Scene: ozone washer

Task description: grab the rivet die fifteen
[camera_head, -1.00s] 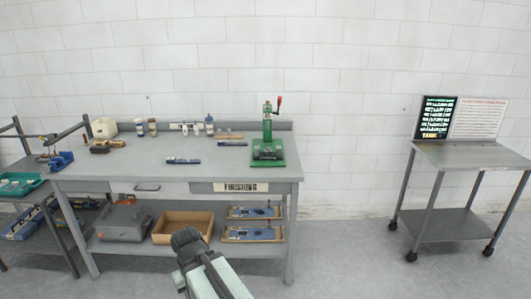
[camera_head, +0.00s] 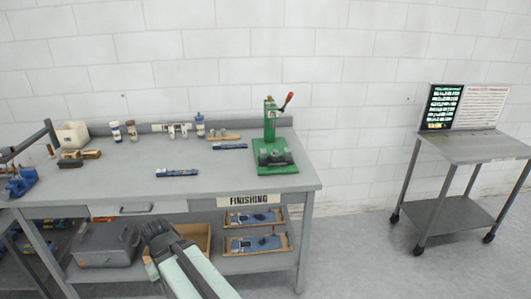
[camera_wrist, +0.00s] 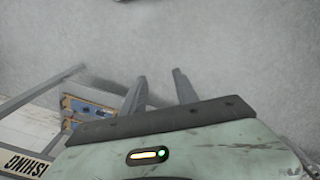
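I cannot pick out the rivet die fifteen for certain at this size. A small wooden block with little metal pieces on it (camera_head: 225,137) lies at the back of the grey bench (camera_head: 235,172), left of a green hand press with a red-tipped lever (camera_head: 272,140). My gripper (camera_wrist: 160,78) shows in the wrist view with its two fingers apart and nothing between them. In the head view my arm is low in front of the bench, below its top, and hides part of the lower shelf.
Below are a grey case (camera_head: 104,245) and wooden trays (camera_head: 257,243). A wheeled cart (camera_head: 470,148) stands right, with clear floor between.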

